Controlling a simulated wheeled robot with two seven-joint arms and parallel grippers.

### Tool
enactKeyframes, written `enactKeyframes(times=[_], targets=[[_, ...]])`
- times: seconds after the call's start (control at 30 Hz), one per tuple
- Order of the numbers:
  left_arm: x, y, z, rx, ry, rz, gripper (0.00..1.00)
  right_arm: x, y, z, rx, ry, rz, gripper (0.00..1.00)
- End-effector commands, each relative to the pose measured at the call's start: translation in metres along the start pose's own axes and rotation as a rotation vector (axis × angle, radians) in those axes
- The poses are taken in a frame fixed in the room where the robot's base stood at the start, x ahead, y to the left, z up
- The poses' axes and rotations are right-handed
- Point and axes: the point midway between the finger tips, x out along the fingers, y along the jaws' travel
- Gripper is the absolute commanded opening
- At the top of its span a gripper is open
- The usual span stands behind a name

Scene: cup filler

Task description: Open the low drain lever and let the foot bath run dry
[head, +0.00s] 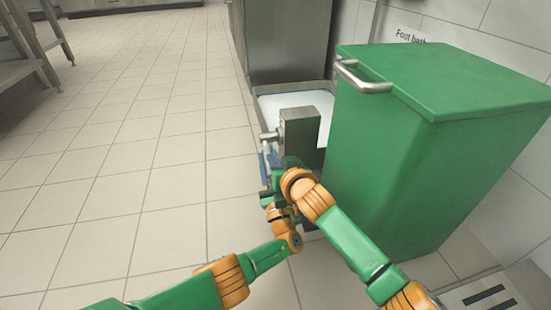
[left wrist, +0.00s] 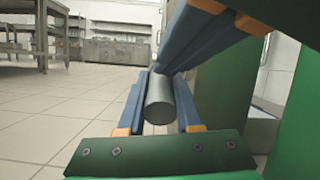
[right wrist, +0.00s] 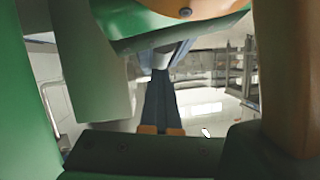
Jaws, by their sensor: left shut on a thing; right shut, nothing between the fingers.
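The foot bath (head: 320,99) is a low tray of pale liquid on the floor, with a grey metal drain box (head: 300,128) at its near end. A grey lever (head: 268,137) sticks out from the box's left side. My left gripper (head: 267,160) is shut on a grey round bar, which looks like the drain lever (left wrist: 160,100) in the left wrist view, its round end facing the camera. My right gripper (right wrist: 160,80) is shut and empty, close beside the left one. Its blue fingers cross the upper right of the left wrist view. The arms hide part of the lever in the head view.
A large green bin (head: 400,150) with a metal handle (head: 362,79) stands close right of my arms. A steel cabinet (head: 285,40) stands behind the bath. A metal table (head: 30,45) is far left. The tiled floor on the left is clear.

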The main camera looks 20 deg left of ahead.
Motion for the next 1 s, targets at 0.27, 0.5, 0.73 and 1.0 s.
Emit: enactKeyframes(times=[0.27, 0.5, 0.73, 1.0], targets=[[0.001, -0.004, 0.006, -0.010, -0.021, -0.005, 0.50, 0.001, 0.005, 0.013, 0.006, -0.030, 0.016, 0.00], [0.002, -0.005, 0.006, -0.011, -0.019, -0.005, 0.63, 0.001, 0.005, 0.013, 0.003, -0.030, 0.015, 0.00], [0.005, -0.006, 0.015, -0.012, 0.029, 0.008, 0.63, -0.005, 0.001, -0.005, 0.002, -0.029, 0.014, 0.00], [0.011, -0.010, 0.036, -0.007, 0.226, 0.044, 0.63, -0.026, -0.012, -0.068, 0.003, -0.026, 0.011, 0.00]])
